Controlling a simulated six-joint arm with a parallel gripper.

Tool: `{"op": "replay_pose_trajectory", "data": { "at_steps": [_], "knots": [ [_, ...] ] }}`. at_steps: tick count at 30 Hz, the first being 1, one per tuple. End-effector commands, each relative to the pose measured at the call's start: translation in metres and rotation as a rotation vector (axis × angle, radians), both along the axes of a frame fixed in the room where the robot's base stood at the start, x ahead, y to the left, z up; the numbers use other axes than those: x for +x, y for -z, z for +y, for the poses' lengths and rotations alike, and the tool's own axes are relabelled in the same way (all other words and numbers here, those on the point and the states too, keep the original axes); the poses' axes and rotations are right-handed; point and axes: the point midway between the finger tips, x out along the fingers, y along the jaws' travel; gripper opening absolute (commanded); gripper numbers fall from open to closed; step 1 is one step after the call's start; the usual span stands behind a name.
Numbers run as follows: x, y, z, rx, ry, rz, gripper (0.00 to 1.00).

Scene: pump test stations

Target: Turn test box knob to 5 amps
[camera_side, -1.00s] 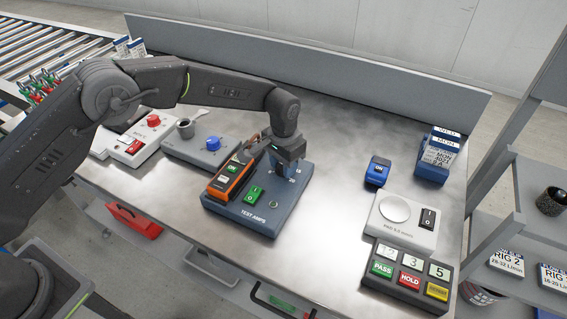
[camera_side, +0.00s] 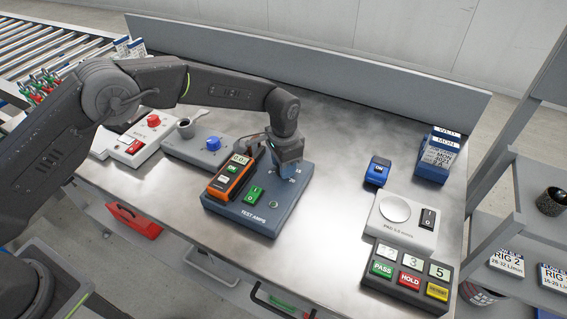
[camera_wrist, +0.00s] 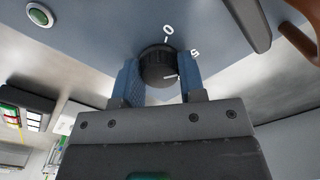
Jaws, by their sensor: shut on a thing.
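The test box (camera_side: 245,217) is a blue-grey box marked TEST AMPS, in the middle of the bench in the side view. My gripper (camera_side: 287,167) points down at its back right part and hides the knob there. In the wrist view, the round black knob (camera_wrist: 157,62) sits between the blue fingertips of my gripper (camera_wrist: 160,84), which is shut on it from both sides. A white mark on the knob points to the right, near the 5 (camera_wrist: 194,51). The 0 (camera_wrist: 168,31) is just above the knob. Whether the mark lines up exactly with the 5 is hard to tell.
An orange meter (camera_side: 231,181) with a small display and a green switch (camera_side: 254,194) are on the test box. A blue-knobbed box (camera_side: 196,148) stands to its left. A grey scale-like unit (camera_side: 402,221) and a button panel (camera_side: 408,274) stand to the right.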

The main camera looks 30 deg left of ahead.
Motion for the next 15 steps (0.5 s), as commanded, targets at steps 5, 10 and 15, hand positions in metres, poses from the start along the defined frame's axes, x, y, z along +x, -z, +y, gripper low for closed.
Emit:
{"op": "replay_pose_trajectory", "data": {
  "at_steps": [5,10,15],
  "knots": [
    [0.0014,-0.0006,-0.0008,-0.003,-0.001,-0.006,0.43],
    [0.0007,-0.0004,-0.0005,-0.002,-0.001,-0.004,0.59],
    [0.0005,-0.0002,-0.0004,-0.002,-0.001,-0.002,0.63]
  ]
}}
